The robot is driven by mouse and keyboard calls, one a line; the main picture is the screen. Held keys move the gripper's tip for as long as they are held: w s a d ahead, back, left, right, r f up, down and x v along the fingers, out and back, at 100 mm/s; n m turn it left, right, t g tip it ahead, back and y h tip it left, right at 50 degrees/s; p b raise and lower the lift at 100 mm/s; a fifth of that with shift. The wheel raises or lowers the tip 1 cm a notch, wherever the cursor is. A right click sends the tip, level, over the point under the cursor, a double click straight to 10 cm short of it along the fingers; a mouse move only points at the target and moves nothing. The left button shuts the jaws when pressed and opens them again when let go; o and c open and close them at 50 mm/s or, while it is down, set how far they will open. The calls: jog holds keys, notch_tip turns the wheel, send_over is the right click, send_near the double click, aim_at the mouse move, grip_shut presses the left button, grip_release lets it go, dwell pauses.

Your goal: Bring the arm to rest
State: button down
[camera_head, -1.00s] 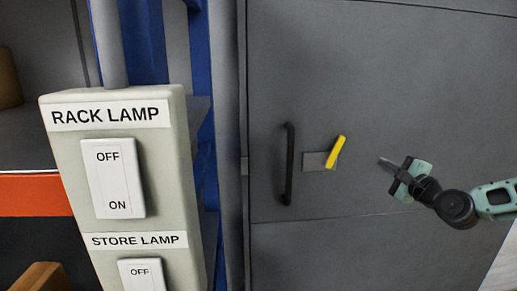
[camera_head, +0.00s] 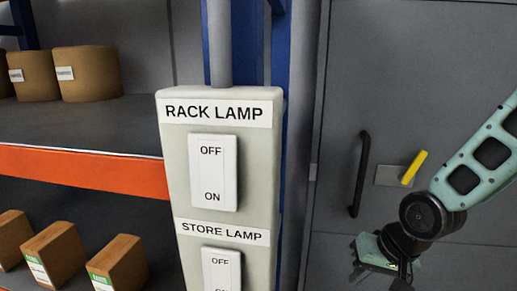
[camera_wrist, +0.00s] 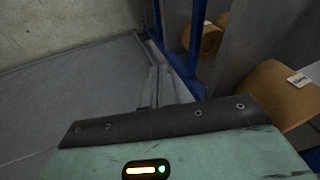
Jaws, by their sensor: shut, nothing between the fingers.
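My gripper shows in the wrist view (camera_wrist: 156,88) with its fingers together and nothing between them. In the head view its pale green body hangs low at the right, in front of the grey cabinet (camera_head: 460,40), at the end of my bent arm. Its fingertips are hard to make out there. It appears apart from the black door handle (camera_head: 360,175) and the yellow lever (camera_head: 413,168), which are above it.
A switch box (camera_head: 180,150) with RACK LAMP and STORE LAMP rockers stands on a post in the middle. At the left, an orange-edged shelf (camera_head: 85,171) holds brown rolls (camera_head: 87,74), with boxes (camera_head: 56,255) below. A blue upright (camera_wrist: 194,45) and a roll (camera_wrist: 280,93) show in the wrist view.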

jog(key=s+a+r+n+g+h, duration=0.1)
jog(key=s+a+r+n, duration=0.2)
jog(key=s, duration=0.6)
jog(key=s+a+r+n+g+h, duration=0.1)
jog(key=s+a+r+n+g, duration=0.1)
jog(key=s+r+n, duration=0.3)
jog(key=s+a+n, duration=0.1)
jog(key=s, duration=0.3)
jog(key=shift+a+h, duration=0.3)
jog(key=shift+h, duration=0.1)
